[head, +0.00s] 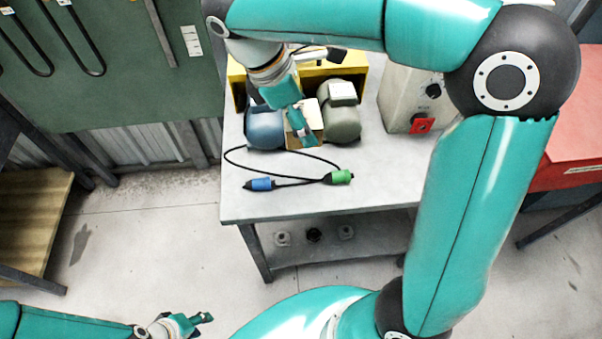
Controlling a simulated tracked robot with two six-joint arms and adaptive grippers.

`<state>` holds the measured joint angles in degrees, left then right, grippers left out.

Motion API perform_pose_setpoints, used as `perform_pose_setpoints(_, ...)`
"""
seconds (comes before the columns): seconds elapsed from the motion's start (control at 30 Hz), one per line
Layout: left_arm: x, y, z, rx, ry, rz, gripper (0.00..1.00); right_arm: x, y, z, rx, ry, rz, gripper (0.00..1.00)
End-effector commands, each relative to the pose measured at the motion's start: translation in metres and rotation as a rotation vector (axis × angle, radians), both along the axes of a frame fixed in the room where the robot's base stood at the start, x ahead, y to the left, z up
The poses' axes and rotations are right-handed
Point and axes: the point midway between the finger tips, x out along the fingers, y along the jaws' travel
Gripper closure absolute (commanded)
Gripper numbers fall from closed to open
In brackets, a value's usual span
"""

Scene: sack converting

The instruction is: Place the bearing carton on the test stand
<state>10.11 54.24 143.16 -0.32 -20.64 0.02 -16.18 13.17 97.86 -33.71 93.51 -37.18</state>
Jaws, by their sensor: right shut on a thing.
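The bearing carton appears to be the small tan box (315,116) between a blue motor and an olive-green motor on a grey-topped table (390,180). My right gripper (302,126) reaches down from above and is shut on the carton, hiding its left part. I cannot tell whether the carton's underside touches the tabletop. The table, with a lower shelf, looks like the test stand, though no label shows this. My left gripper (200,321) is low at the bottom left, away from the table. Its finger opening is unclear.
The blue motor (264,127) and olive motor (341,112) closely flank the carton. A yellow frame (350,68) stands behind. A cable with a blue plug (262,184) and green plug (341,177) lies in front. A control box (398,98) stands right.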

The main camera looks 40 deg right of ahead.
Motion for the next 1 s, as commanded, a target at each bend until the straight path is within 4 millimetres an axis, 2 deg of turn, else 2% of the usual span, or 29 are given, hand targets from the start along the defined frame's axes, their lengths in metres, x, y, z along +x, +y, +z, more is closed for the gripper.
perform_pose_setpoints(0.3, 0.000, 0.000, -0.011, 0.000, 0.001, 0.000, 0.60, -0.009, -0.011, -0.085, 0.000, 0.008, -0.035, 0.76)
perform_pose_setpoints(0.43, 0.000, 0.000, -0.014, 0.000, 0.000, 0.000, 0.60, -0.010, -0.011, -0.115, 0.000, 0.005, -0.039, 0.76)
perform_pose_setpoints(0.57, 0.000, 0.000, -0.015, 0.000, 0.000, 0.000, 0.60, -0.010, -0.012, -0.133, 0.000, 0.003, -0.041, 0.76)
perform_pose_setpoints(0.77, 0.000, 0.000, -0.016, 0.000, 0.000, 0.000, 0.60, -0.010, -0.012, -0.146, 0.001, 0.002, -0.042, 0.76)
perform_pose_setpoints(1.0, 0.000, 0.000, -0.020, 0.000, 0.000, 0.000, 0.60, -0.010, -0.012, -0.179, 0.001, 0.003, -0.042, 0.76)
